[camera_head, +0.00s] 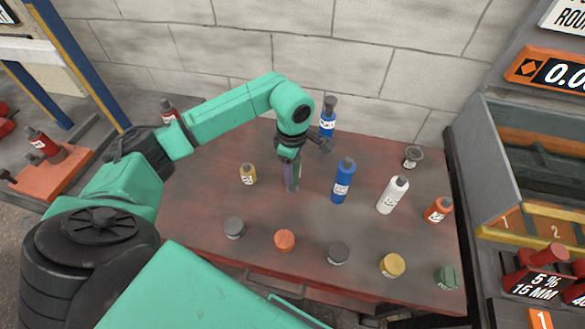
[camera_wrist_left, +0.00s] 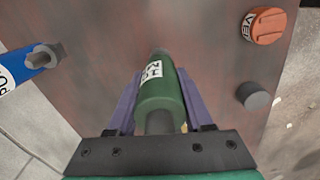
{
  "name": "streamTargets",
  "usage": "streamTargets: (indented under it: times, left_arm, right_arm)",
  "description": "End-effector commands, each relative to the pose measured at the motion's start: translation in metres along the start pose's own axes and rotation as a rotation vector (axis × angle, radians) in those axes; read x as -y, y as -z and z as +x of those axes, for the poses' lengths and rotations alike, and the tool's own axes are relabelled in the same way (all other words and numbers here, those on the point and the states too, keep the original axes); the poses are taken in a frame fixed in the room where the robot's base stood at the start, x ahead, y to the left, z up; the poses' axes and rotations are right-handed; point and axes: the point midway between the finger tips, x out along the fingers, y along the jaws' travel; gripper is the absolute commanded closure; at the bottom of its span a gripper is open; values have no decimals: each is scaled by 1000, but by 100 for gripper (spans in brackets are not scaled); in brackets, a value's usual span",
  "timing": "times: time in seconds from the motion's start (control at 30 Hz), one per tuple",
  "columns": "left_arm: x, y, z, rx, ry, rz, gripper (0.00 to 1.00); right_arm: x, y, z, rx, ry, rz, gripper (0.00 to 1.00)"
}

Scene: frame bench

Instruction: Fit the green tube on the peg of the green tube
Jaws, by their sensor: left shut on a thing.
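My left gripper (camera_head: 290,170) is shut on the green tube (camera_wrist_left: 162,92). In the left wrist view the tube lies between the purple fingers, with a white label on its side. In the head view the gripper points down over the middle of the table, and the fingers hide most of the tube. A short green piece (camera_head: 446,278) stands at the table's front right corner, well to the right of the gripper. It looks like the green peg's base, but the peg itself is too small to make out. My right gripper is not in view.
Along the front edge stand grey (camera_head: 234,228), orange (camera_head: 284,240) and yellow (camera_head: 392,265) short pieces. A grey bin (camera_head: 480,170) stands beyond the right edge.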

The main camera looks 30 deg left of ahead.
Motion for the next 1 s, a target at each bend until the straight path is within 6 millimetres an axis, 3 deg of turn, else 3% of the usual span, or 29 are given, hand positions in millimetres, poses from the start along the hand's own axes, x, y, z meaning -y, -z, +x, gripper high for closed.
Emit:
streamTargets:
  times: [1.0]
  left_arm:
    - [0, 0, 0, 1, -1, 1, 100]
  right_arm:
    - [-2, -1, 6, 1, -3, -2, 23]
